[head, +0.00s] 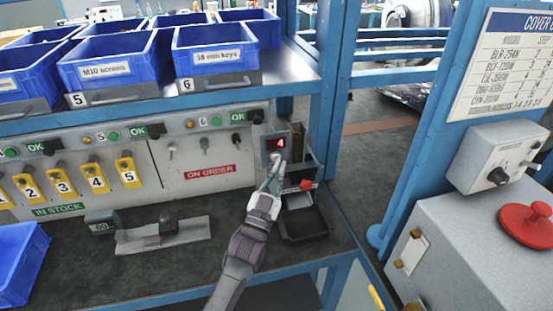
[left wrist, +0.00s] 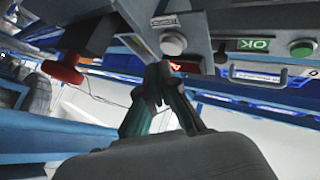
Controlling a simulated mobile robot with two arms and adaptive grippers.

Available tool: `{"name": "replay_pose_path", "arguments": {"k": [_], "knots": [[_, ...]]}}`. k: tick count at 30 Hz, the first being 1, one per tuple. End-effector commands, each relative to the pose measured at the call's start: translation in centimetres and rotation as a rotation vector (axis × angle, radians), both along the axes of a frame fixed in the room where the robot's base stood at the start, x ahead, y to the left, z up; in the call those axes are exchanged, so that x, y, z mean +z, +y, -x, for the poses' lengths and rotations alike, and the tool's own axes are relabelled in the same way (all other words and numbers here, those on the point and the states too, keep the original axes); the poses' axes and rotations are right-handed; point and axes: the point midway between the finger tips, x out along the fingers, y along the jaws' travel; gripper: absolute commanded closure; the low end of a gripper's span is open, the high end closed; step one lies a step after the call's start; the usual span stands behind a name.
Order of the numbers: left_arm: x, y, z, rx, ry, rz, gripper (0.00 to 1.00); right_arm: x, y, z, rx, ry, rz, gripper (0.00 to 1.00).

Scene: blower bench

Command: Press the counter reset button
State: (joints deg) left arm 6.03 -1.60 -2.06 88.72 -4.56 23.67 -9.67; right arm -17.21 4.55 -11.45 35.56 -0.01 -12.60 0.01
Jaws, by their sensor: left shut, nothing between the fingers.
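The counter (head: 268,143) is a small grey box with a red lit display reading 4, at the right end of the panel under the shelf. A pale round button (head: 275,155) sits on its face below the display. My left gripper (head: 275,168) is shut and empty, its fingertips just in front of the button. In the left wrist view the button (left wrist: 173,44) shows whole, above and slightly right of the shut fingertips (left wrist: 157,72). The fingers partly cover the red display (left wrist: 186,66) there. I cannot tell whether the tips touch the counter. My right gripper is out of view.
A red knob (head: 306,185) and a black tray (head: 304,222) are close to the right of my gripper. A blue post (head: 324,110) stands beyond. Yellow numbered tags (head: 61,182) hang on the panel. Blue bins (head: 214,47) fill the shelf above.

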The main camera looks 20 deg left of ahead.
Motion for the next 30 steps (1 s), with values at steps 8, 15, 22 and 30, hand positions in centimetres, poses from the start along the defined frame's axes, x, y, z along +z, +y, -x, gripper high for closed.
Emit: {"name": "replay_pose_path", "arguments": {"k": [8, 15, 22, 30], "knots": [[-0.01, -0.01, 0.01, 0.000, 0.000, 0.000, 1.00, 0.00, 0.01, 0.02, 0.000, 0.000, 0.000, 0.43], [-0.02, -0.01, 0.00, 0.000, 0.000, 0.000, 1.00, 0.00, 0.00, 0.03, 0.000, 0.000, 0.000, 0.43], [-0.05, 0.30, -0.42, 0.000, 0.000, 0.000, 1.00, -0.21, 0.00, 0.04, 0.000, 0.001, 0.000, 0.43], [0.04, 0.49, -0.70, 0.000, 0.000, 0.000, 1.00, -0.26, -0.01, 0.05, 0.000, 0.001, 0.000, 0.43]]}}
